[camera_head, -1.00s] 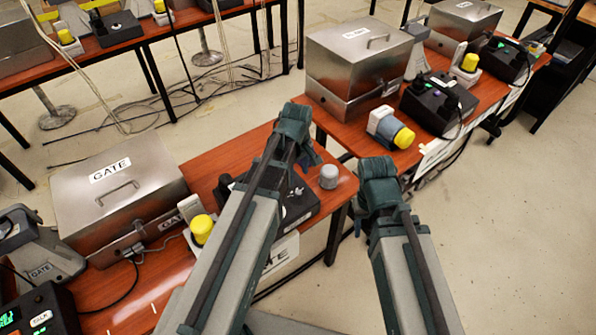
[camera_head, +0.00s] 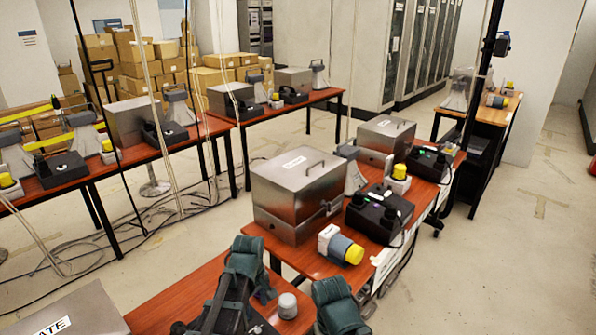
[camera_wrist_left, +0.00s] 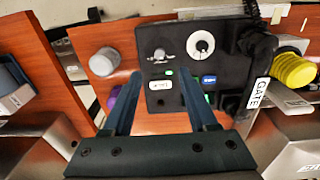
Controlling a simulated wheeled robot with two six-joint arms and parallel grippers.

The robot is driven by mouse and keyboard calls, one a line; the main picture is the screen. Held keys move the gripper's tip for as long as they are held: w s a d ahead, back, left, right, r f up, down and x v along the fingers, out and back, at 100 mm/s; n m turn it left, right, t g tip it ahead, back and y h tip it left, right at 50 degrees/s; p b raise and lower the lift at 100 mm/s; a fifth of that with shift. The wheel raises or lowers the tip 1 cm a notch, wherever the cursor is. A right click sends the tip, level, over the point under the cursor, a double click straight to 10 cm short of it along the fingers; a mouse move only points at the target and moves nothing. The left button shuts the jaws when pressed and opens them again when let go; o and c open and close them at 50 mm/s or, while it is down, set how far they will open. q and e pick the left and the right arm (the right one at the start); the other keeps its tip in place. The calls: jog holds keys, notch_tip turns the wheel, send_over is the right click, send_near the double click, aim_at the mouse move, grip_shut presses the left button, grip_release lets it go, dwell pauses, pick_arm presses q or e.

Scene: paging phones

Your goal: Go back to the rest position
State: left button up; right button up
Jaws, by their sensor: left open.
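My left gripper (camera_head: 264,288) is at the bottom of the head view, pointing down over the near table, left of a small grey cylinder (camera_head: 287,305). In the left wrist view its two fingers (camera_wrist_left: 160,88) are apart with nothing held between them. Beyond them is a black paging phone box (camera_wrist_left: 180,60) with a dial, small lit buttons and a handset labelled GATE (camera_wrist_left: 258,92). My right arm's end (camera_head: 338,308) is at the bottom of the head view, right of the cylinder; its jaws are hidden.
The near wooden table (camera_head: 165,305) carries a metal box (camera_head: 75,312) at left. Floor at right (camera_head: 500,270) is clear.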

pick_arm(q)
jog(key=s+d+m+y, duration=0.1)
jog(key=s+d+m, duration=0.8)
jog(key=s+m, duration=0.3)
jog(key=shift+s+d+m+g, duration=0.15)
jog(key=shift+s+m+g, duration=0.2)
jog(key=shift+m, duration=0.65)
jog(key=shift+r, duration=0.1)
dwell(0.4)
